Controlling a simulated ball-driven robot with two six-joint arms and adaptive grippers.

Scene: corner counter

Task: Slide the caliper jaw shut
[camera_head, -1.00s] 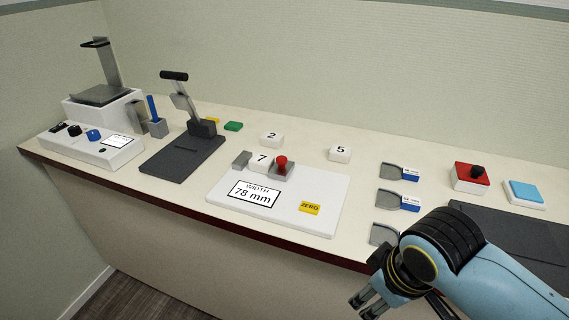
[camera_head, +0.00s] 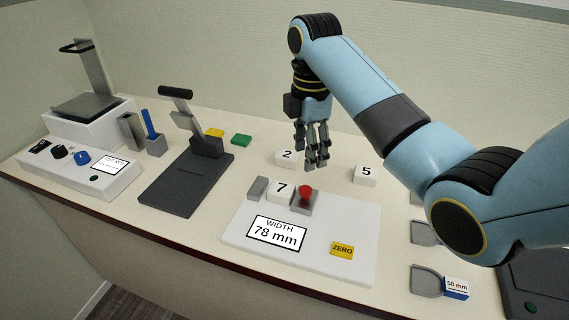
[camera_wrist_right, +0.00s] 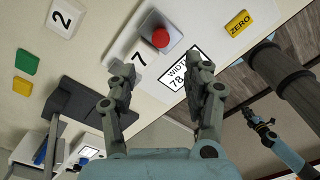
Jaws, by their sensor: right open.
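The caliper is a white plate (camera_head: 345,220) with a "78 mm" width display (camera_head: 276,233) and a yellow ZERO button (camera_head: 342,250). On its far edge are a grey fixed jaw (camera_head: 257,188) and a grey sliding jaw (camera_head: 303,207) with a red knob (camera_head: 305,191). A white block marked 7 (camera_head: 280,191) stands between the jaws; contact with them is unclear. My right gripper (camera_head: 317,160) is open, empty and pointing down, above and behind the knob. The knob also shows beyond its fingers in the right wrist view (camera_wrist_right: 160,38). A small, distant gripper, apparently my left (camera_wrist_right: 263,130), shows there.
Blocks marked 2 (camera_head: 287,158) and 5 (camera_head: 366,175) stand behind the caliper. A black lever press (camera_head: 186,180) is to its left. Grey gauges with blue labels (camera_head: 427,281) lie to the right, partly hidden by my right arm.

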